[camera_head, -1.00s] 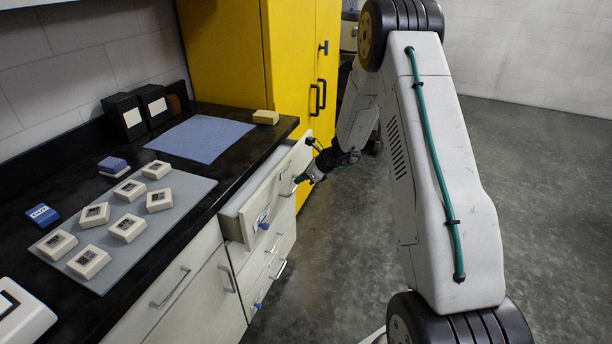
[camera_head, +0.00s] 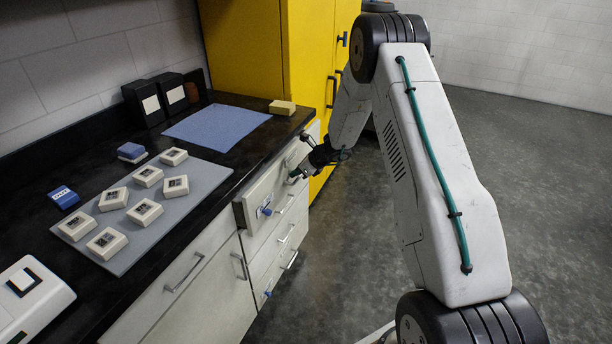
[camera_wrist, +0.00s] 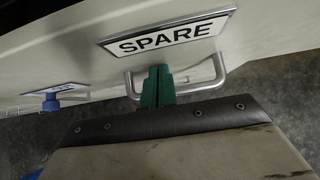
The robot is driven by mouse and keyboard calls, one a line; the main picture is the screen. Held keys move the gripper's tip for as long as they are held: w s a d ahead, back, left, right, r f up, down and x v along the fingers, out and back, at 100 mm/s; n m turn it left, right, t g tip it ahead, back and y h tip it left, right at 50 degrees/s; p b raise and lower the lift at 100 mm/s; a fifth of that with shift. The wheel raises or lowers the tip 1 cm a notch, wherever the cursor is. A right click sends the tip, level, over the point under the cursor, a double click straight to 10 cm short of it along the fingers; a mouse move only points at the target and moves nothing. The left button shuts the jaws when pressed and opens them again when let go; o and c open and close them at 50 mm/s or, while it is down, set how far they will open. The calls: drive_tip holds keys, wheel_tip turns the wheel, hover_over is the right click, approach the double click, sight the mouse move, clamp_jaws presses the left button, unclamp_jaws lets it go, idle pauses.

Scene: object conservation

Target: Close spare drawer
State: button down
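In the head view my gripper (camera_head: 296,174) is at the drawer's far part. Whether the fingertips touch the front is hidden.
Closed drawers (camera_head: 283,245) with handles lie below. A blue knob (camera_head: 265,211) sticks out nearby. The counter (camera_head: 235,160) holds a grey mat (camera_head: 185,212) with several pale boxes and a blue mat (camera_head: 215,130). A yellow cabinet (camera_head: 305,60) stands behind; floor at right is clear.

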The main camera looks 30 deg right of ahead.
sight(283, 166)
drive_tip(key=w+a, duration=0.3)
drive_tip(key=w, duration=0.1)
drive_tip(key=shift+a, duration=0.2)
drive_tip(key=shift+w+a+r, duration=0.1)
drive_tip(key=shift+w, duration=0.1)
drive_tip(key=shift+a, duration=0.1)
drive_tip(key=shift+s+d+r, duration=0.1)
drive_tip(key=shift+d+r, duration=0.1)
drive_tip(key=shift+r, duration=0.25)
drive_tip(key=v, duration=0.9)
drive_tip(key=shift+s+d+f, duration=0.25)
drive_tip(key=shift+s+d, duration=0.05)
drive_tip(key=shift+s, duration=0.05)
